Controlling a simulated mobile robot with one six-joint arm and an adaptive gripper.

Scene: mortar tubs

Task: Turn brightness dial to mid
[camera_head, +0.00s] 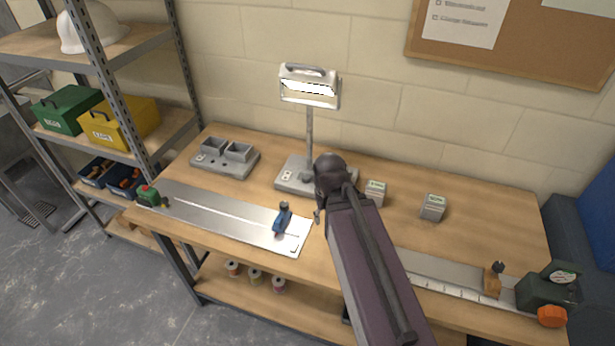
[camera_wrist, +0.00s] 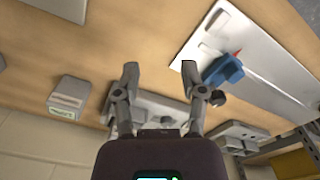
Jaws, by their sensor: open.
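The lamp (camera_head: 309,88) stands at the back of the bench with its head lit, on a grey base (camera_head: 290,184). A small pale plate with dark marks shows on the left of this base, but I cannot make out the brightness dial or its setting. My arm hides the right part of the base. My gripper (camera_wrist: 160,70) is open and empty, with its two fingers apart above the bench. In the wrist view the lamp base (camera_wrist: 152,106) lies behind and between the fingers, partly covered by my gripper. In the head view only a fingertip shows, in front of the base.
A metal plate with a blue clamp (camera_head: 282,218) lies front left of the lamp. A grey twin-tub unit (camera_head: 225,157) is to its left. Two small labelled boxes (camera_head: 375,193) (camera_head: 433,207) stand right. A green gauge device (camera_head: 547,288) sits at the right end.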

